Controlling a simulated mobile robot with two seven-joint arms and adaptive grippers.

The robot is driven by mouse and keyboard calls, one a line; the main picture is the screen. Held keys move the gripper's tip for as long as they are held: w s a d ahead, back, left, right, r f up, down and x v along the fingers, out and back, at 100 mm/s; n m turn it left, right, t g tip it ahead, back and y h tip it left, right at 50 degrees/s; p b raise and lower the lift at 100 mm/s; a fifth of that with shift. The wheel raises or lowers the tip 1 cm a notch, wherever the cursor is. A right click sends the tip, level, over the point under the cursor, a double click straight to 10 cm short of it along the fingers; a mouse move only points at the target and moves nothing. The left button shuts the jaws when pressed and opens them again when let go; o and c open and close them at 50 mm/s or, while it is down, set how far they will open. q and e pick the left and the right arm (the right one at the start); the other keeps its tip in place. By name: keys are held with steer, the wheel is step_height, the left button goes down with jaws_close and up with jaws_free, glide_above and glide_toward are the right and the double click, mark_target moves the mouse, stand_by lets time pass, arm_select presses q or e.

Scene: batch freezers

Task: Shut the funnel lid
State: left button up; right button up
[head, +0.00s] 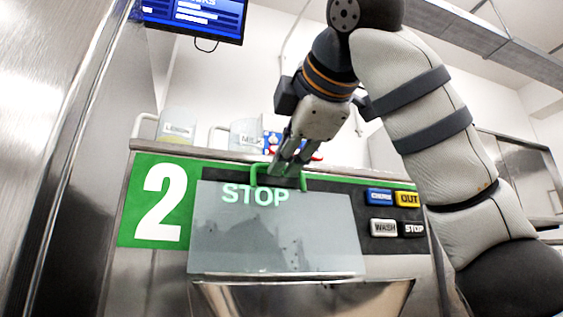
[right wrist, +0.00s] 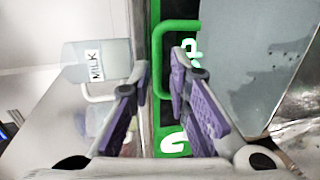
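The funnel lid (head: 275,240) is a see-through grey panel standing upright against the front of machine 2, above the metal funnel (head: 305,295). Its green handle (head: 255,175) is at the top edge. My right gripper (head: 285,170) is at this handle, pointing down. In the right wrist view the handle (right wrist: 192,27) shows with its long bar between my two spread fingers (right wrist: 159,62). The fingers look apart, not closed on the bar. The lid (right wrist: 250,65) shows at the right there. My left gripper is not in view.
The black panel has buttons (head: 397,212) at the right of the lid and a green number 2 sign (head: 160,205) at the left. Labelled containers, one marked milk (head: 245,133), stand on top behind. A steel wall (head: 40,120) is close at the left.

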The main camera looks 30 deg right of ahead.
steer(key=shift+x, duration=0.9)
steer(key=shift+r, duration=0.15)
jaws_close()
steer(key=shift+w, duration=0.1)
